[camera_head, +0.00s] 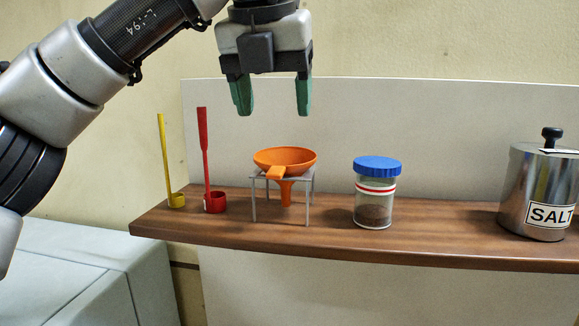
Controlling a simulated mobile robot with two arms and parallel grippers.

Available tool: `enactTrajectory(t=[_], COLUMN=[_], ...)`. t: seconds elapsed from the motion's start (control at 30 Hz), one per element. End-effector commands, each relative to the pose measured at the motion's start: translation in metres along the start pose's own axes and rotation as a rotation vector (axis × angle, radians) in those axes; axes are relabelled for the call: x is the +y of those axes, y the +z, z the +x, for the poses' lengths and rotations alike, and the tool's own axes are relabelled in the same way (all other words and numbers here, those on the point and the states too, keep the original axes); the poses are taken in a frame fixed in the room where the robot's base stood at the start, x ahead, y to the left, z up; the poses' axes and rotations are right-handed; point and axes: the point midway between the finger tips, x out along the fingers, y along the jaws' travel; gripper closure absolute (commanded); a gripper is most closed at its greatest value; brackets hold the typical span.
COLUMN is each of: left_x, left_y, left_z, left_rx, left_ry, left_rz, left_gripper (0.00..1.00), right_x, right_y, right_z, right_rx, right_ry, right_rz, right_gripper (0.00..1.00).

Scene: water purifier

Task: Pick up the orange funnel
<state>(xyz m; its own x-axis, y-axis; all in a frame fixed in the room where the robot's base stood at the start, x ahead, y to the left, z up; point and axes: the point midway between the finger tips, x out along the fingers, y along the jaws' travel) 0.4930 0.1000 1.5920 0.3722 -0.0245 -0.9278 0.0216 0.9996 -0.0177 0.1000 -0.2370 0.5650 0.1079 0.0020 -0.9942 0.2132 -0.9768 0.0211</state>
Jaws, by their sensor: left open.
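The orange funnel (286,159) sits upright in a small grey wire stand (308,198) on the wooden shelf. Its wide bowl is on top, its spout hangs down between the stand's legs, and a short tab sticks out at the front. My left gripper (271,98) is above the funnel in the picture, pointing down, with its two green fingers apart and nothing between them. A gap shows between the fingertips and the funnel's rim. My right gripper is not in view.
On the wooden shelf (440,238), a yellow ladle (176,198) and a red ladle (214,201) stand left of the funnel. A blue-lidded jar (375,200) and a metal salt pot (530,195) stand right. A pale panel (420,120) rises behind.

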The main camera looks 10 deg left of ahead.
Motion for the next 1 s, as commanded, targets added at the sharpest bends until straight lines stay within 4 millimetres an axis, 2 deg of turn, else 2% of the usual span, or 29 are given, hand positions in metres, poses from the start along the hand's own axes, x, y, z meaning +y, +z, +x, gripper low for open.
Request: enactTrajectory(t=[0.07, 0.17, 0.33, 0.43, 0.57, 0.73, 0.9, 1.0], left_x=[0.005, 0.007, 0.007, 0.007, 0.007, 0.006, 0.006, 0.006], left_y=[-0.001, -0.001, 0.0, 0.0, 0.0, -0.003, -0.003, -0.004], left_z=[-0.002, 0.012, 0.037, 0.046, 0.054, 0.077, 0.098, 0.102], left_rx=[-0.004, -0.001, -0.003, -0.004, -0.003, -0.001, -0.004, -0.004], left_ry=[0.025, 0.03, 0.029, 0.028, 0.028, 0.027, 0.026, 0.025], left_rz=[-0.017, -0.019, -0.018, -0.019, -0.018, -0.015, -0.017, -0.017], left_gripper=[0.34, 0.34, 0.34, 0.34, 0.34, 0.34, 0.34, 0.34], right_x=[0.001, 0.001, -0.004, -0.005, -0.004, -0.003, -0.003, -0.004], right_y=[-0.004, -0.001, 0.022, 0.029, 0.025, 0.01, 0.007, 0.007], right_z=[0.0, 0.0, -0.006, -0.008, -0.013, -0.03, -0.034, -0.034], right_rx=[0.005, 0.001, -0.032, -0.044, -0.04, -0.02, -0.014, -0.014], right_ry=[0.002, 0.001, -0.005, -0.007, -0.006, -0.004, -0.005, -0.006], right_rz=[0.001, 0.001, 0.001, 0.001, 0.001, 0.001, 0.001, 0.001], right_gripper=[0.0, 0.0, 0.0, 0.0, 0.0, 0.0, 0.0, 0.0])
